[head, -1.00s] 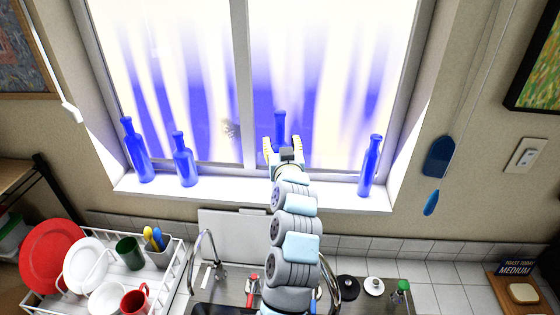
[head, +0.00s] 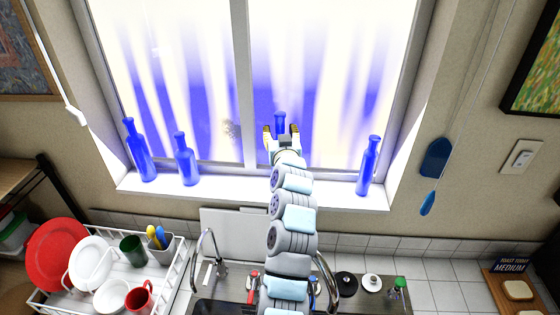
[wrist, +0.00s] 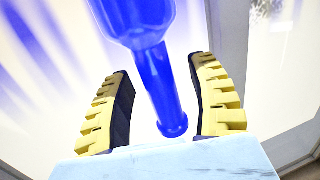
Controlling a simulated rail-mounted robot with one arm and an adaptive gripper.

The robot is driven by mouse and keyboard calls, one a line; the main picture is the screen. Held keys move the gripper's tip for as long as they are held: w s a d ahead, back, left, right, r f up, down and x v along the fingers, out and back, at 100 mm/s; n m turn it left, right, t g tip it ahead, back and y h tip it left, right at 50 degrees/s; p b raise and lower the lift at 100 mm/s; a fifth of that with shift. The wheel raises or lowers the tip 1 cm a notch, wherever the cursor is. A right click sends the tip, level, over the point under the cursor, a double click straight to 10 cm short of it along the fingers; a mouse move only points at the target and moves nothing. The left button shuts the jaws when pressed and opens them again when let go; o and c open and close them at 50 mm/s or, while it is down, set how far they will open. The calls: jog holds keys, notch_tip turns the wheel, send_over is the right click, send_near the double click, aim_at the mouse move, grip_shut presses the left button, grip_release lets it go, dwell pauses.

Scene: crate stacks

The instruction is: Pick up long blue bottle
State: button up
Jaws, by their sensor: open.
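A blue bottle (head: 280,119) stands on the window sill behind my gripper, with most of its body hidden by my gripper in the head view. In the wrist view this bottle (wrist: 155,75) has its neck between the two fingers, and its lip lies near the palm. My gripper (head: 281,131) is open, with one finger on each side of the neck and a visible gap on both sides. My gripper also fills the lower wrist view (wrist: 165,105). Other blue bottles stand on the sill: one at far left (head: 138,152), one beside it (head: 185,160) and one at right (head: 369,167).
The white sill (head: 225,189) has free room between the bottles. A window bar (head: 242,85) rises left of my gripper.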

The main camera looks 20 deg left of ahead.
grip_shut()
dwell(0.4)
